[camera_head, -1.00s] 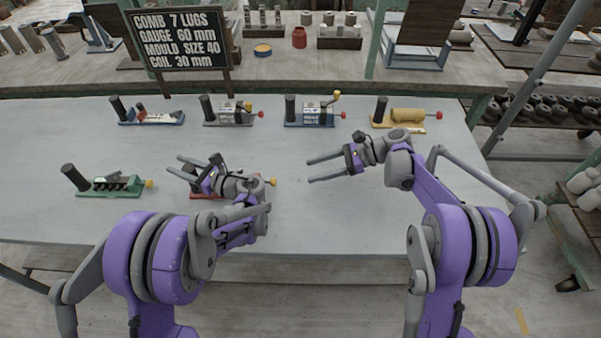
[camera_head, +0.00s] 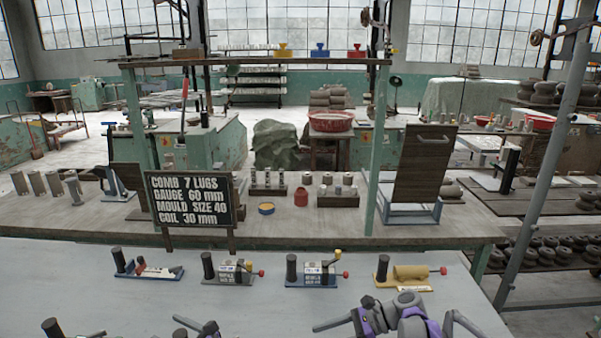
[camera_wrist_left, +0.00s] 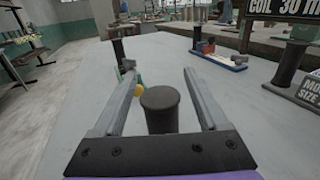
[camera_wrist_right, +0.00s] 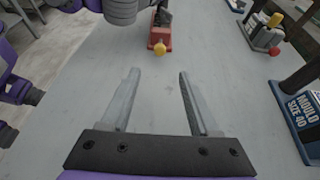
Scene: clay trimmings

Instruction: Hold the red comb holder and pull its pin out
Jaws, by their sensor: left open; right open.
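The red comb holder (camera_wrist_right: 154,33) lies on the grey table in the right wrist view, beyond the fingertips. Its yellow pin knob (camera_wrist_right: 160,49) faces my right gripper (camera_wrist_right: 157,76), which is open, empty and apart from it. My left gripper (camera_wrist_left: 162,76) is open. A dark upright post (camera_wrist_left: 160,108), apparently the red holder's handle, stands between its fingers with a gap on each side. The post's base is hidden in the left wrist view. The head view cuts off the red holder and shows only the top parts of both grippers.
Other holders stand along the back: a blue one with red parts (camera_head: 148,270), a grey one (camera_head: 228,271), a blue one (camera_head: 312,272) and a yellow one (camera_head: 401,276). A green holder's dark post (camera_head: 52,328) is at left. A sign (camera_head: 188,199) stands behind.

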